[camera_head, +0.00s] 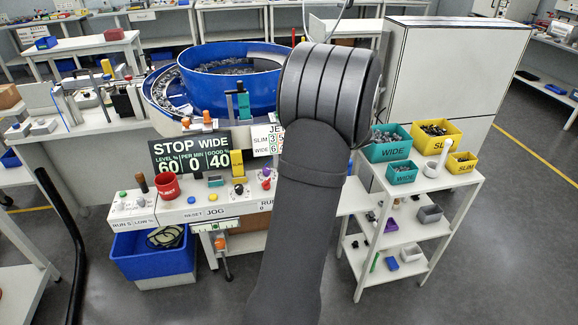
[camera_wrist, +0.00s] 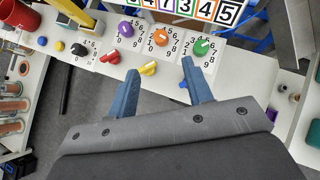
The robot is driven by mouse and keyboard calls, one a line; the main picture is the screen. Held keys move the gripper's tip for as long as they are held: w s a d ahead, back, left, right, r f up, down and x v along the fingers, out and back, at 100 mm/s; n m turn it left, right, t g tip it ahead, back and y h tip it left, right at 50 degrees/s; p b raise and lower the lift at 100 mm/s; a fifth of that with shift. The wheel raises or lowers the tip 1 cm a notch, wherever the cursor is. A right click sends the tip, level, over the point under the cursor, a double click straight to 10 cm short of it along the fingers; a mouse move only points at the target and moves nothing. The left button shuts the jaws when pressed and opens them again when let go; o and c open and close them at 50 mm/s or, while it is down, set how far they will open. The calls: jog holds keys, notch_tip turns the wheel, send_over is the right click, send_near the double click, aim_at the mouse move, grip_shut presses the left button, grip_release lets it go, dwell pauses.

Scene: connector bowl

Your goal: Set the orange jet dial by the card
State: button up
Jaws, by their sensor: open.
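The orange jet dial (camera_wrist: 161,37) shows in the wrist view, on a white panel with digits around it, between the purple dial (camera_wrist: 125,29) and the green dial (camera_wrist: 201,47). Its setting is too small to read surely. My gripper (camera_wrist: 160,66) is open and empty, its two blue fingers apart, appearing just below the orange dial; height above the panel is unclear. The card (camera_head: 265,140) stands behind the panel in the head view, with SLIM and WIDE rows; my arm hides its right side. My arm also hides the orange dial and gripper there.
A yellow pointer knob (camera_wrist: 148,68) and a red one (camera_wrist: 111,56) sit close to the fingers. A black knob (camera_wrist: 78,49) is further left. A digit strip (camera_wrist: 190,8) lies behind the dials. A blue bowl (camera_head: 232,85) and a display board (camera_head: 190,152) stand behind the panel.

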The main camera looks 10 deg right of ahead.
jog(key=x, duration=1.5)
jog(key=shift+c, duration=0.5)
jog(key=c, duration=0.9)
jog(key=shift+n+g+y, duration=0.8)
jog(key=shift+n+y, duration=0.2)
jog(key=shift+n, duration=0.6)
jog(key=o, duration=1)
jog(key=shift+r, duration=0.1)
jog(key=v, duration=1.7)
jog(key=shift+s, duration=0.2)
